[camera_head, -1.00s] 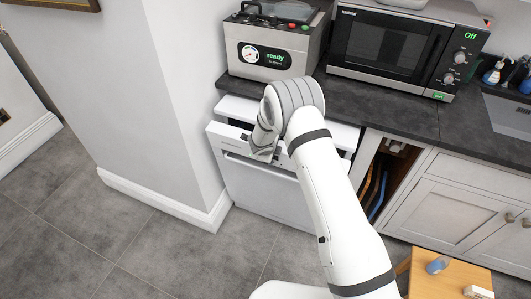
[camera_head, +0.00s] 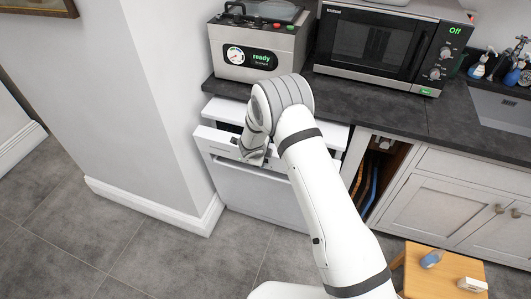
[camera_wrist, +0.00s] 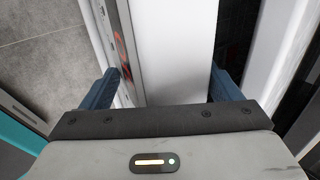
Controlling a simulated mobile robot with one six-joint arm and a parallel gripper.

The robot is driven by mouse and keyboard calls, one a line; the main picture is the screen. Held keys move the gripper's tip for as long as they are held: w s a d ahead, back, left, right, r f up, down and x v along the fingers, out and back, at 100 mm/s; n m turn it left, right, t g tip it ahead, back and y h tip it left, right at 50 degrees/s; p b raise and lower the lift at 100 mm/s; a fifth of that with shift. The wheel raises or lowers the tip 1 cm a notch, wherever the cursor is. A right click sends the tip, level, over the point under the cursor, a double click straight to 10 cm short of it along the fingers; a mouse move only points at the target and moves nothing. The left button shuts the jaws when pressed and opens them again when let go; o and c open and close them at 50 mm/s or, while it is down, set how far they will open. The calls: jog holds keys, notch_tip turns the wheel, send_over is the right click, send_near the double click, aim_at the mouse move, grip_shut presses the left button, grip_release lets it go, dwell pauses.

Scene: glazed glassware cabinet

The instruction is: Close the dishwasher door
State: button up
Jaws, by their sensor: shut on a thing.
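The white dishwasher door (camera_head: 258,190) stands slightly open under the dark worktop, its top edge tipped out from the body with a dark gap behind it. My gripper (camera_head: 256,154) is at the top of the door, partly hidden by my own wrist. In the wrist view my gripper (camera_wrist: 162,88) has its blue fingers on both sides of the white door edge (camera_wrist: 175,45) and is shut on it. The dark gap behind the door shows to the right in that view.
A steel appliance reading "ready" (camera_head: 258,52) and a microwave (camera_head: 375,45) stand on the worktop (camera_head: 385,112). A wall corner (camera_head: 165,100) is close on the left. An open narrow compartment (camera_head: 372,180) is on the right. A small wooden table (camera_head: 415,278) stands front right.

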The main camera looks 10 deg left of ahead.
jog(key=d+v, duration=0.1)
jog(key=v, duration=0.5)
jog(key=shift+a+r, duration=0.35)
jog(key=shift+r, duration=0.05)
